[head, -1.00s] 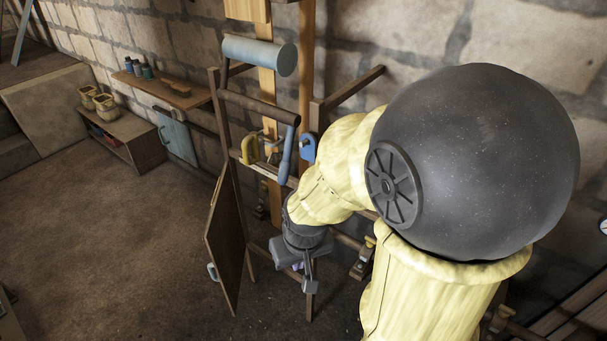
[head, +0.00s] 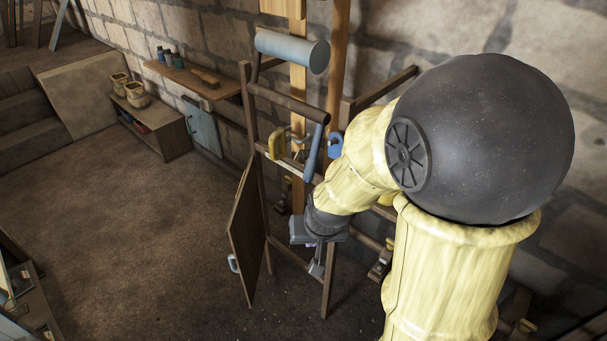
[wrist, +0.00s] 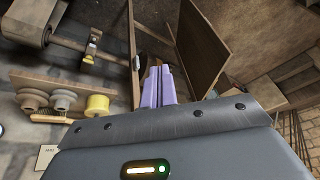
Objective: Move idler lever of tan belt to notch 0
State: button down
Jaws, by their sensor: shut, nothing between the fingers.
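My gripper (head: 316,268) hangs low in front of the wooden frame, right of its open door. In the wrist view its purple fingers (wrist: 166,84) are together and empty. A tan strip (head: 298,95), perhaps the tan belt, runs upright behind the blue-grey roller (head: 290,50). A yellow part (head: 276,143), a blue handle (head: 313,150) and a blue piece (head: 336,145) sit on the frame above my gripper. I cannot tell which is the tan belt's idler lever. No notch numbers are readable, and my arm hides part of the frame.
The door panel (head: 247,230) stands open left of my gripper. The wrist view shows several spools, one yellow (wrist: 97,105), on a board, and a small brass-coloured fitting (wrist: 91,46) on a bar. A shelf (head: 190,80) is on the wall. The floor (head: 130,240) at left is clear.

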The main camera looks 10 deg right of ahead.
jog(key=w+a+r+m+t+h+p, duration=0.1)
jog(key=w+a+m+t+h, duration=0.2)
jog(key=w, duration=0.4)
jog(key=w+a+r+m+t+h+p, duration=0.1)
jog(key=w+a+m+t+h+p, duration=0.1)
jog(key=w+m+h, duration=0.3)
jog(key=shift+w+a+t+h, duration=0.4)
jog(key=shift+w+t+h, duration=0.4)
jog(key=shift+h, duration=0.3)
jog(key=p, duration=0.5)
send_near(308, 172)
jog(key=x, duration=0.5)
jog(key=shift+w+d, duration=0.2)
jog(key=shift+w, duration=0.1)
jog(key=shift+w+d+f, duration=0.3)
jog(key=shift+w+d, duration=0.05)
jog(key=shift+w, duration=0.05)
